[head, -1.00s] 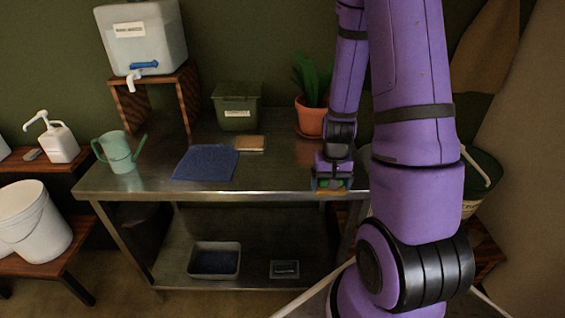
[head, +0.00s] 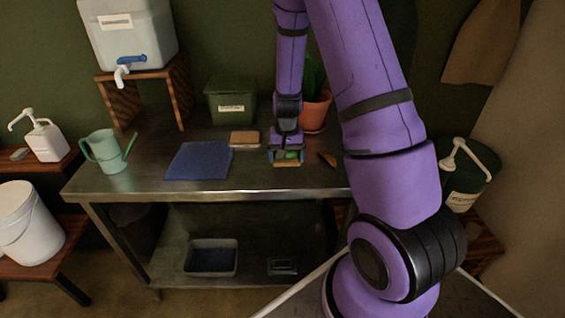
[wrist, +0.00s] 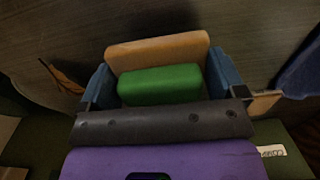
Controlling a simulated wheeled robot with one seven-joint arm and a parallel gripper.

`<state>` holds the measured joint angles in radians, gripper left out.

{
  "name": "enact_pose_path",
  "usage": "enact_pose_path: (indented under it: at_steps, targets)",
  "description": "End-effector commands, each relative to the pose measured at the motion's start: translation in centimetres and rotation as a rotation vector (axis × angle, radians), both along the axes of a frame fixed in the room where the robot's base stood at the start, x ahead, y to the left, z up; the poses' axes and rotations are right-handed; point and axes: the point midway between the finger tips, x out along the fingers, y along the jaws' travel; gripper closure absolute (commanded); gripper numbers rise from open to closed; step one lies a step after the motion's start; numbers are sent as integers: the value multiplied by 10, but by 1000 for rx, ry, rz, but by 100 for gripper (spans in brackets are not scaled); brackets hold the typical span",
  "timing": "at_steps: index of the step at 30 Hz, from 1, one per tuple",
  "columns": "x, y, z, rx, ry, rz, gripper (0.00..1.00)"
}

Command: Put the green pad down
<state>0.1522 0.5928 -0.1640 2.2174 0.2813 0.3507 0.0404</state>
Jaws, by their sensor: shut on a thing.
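The green pad (head: 291,154) is between the fingers of my gripper (head: 286,160), with a tan layer or block against it. In the wrist view the green pad (wrist: 160,85) and the tan piece (wrist: 158,50) lie side by side between the two blue fingers. My gripper is shut on them and points down over the front right part of the metal table (head: 225,187). I cannot tell whether the held piece touches the tabletop.
A blue cloth (head: 199,160) and a tan block (head: 244,138) lie left of my gripper. A small brown piece (head: 327,160) lies to its right. A potted plant (head: 314,112) and green bin (head: 231,101) stand behind. A watering can (head: 104,151) stands at the table's left.

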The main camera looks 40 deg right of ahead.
Motion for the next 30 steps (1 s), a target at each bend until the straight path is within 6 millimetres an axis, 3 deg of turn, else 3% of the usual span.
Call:
enact_pose_path:
  at_steps: [8,15,30]
  targets:
    - [17,4,-3,0,0,0,36]
    - [16,3,-35,0,1,-2,36]
    - [15,3,-43,1,1,0,36]
